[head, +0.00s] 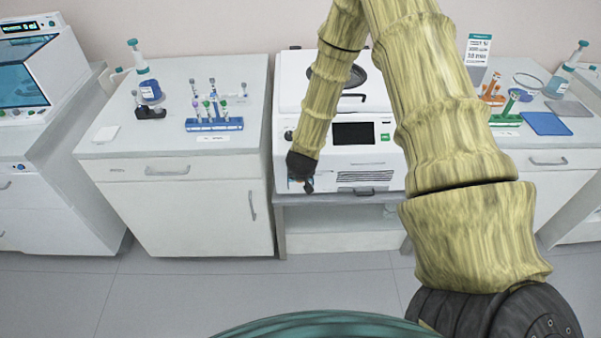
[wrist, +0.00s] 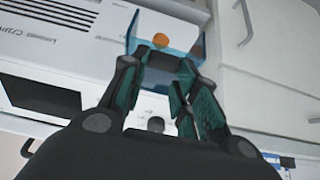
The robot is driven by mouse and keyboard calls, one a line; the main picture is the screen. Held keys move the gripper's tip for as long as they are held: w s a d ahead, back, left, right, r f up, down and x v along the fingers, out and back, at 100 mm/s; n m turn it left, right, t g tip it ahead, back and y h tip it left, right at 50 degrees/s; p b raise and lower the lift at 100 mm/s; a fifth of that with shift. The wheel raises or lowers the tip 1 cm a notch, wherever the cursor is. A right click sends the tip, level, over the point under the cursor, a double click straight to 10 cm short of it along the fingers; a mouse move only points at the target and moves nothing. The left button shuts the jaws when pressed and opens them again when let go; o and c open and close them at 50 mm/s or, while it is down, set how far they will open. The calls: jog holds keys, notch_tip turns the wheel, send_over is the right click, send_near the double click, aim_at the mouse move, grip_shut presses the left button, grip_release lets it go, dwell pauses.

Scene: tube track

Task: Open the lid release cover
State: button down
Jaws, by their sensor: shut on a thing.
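A round orange button (wrist: 160,39) shows in the cover area. How far the cover is swung cannot be told; the head view mostly hides it behind my gripper.
A round knob (wrist: 155,124) is on the front face near my fingers. A left bench (head: 195,145) holds a blue tube rack (head: 214,125) and a bottle (head: 149,90). A right bench holds a blue mat (head: 547,124) and racks. Floor in front is clear.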

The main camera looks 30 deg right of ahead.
jog(key=c, duration=1.3)
grip_release()
jog(key=shift+w+d, duration=0.15)
jog(key=shift+w, duration=0.1)
jog(key=shift+o, duration=1.1)
jog(key=shift+w+f, duration=0.1)
jog(key=shift+f, duration=0.1)
jog(key=shift+s+r, duration=0.3)
jog(key=shift+s, duration=0.05)
jog(key=v, duration=1.1)
jog(key=shift+r, duration=0.1)
